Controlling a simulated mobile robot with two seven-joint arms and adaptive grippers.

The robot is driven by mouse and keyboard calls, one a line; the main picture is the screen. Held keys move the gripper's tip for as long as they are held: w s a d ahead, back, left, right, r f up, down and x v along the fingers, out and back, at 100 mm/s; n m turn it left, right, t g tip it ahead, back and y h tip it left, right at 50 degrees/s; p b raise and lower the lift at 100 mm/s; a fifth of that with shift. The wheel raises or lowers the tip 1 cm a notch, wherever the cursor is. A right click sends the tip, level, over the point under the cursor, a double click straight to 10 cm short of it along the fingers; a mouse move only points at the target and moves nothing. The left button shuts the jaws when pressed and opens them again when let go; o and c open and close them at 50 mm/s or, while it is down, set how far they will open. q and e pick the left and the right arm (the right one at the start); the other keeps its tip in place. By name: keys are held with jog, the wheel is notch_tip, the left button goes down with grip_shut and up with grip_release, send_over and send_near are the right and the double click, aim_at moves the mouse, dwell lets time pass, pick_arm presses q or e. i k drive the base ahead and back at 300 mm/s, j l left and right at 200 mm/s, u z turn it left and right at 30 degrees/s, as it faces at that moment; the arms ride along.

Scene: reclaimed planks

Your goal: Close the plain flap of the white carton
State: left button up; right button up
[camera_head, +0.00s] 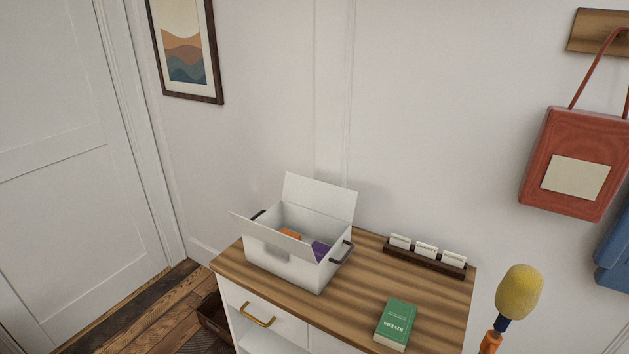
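The white carton (290,268) stands on the wooden top of a cabinet, with a dark handle on each of its two ends. Its back flap (320,203) stands up, leaning slightly away from the opening. Its front flap (271,238) slants up and outward along the near edge. Both flaps are open, and I see no clear marking on either one. An orange item (290,234) and a purple item (320,249) show inside, partly hidden by the front flap. Neither of my grippers is in view.
On the cabinet top (363,284), a green book (396,323) lies front right and a dark card rack (425,257) stands along the back. A yellow-headed object (519,291) rises beyond the cabinet's right end. Wood between carton and book is clear.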

aim_at(317, 196)
jog(key=i+j, duration=0.15)
jog(key=j, duration=0.25)
jog(key=i+j, duration=0.1)
jog(key=j, duration=0.25)
jog(key=i+j, duration=0.15)
jog(key=j, duration=0.25)
jog(key=i+j, duration=0.1)
jog(key=j, duration=0.3)
jog(key=i+j, duration=0.15)
jog(key=j, duration=0.25)
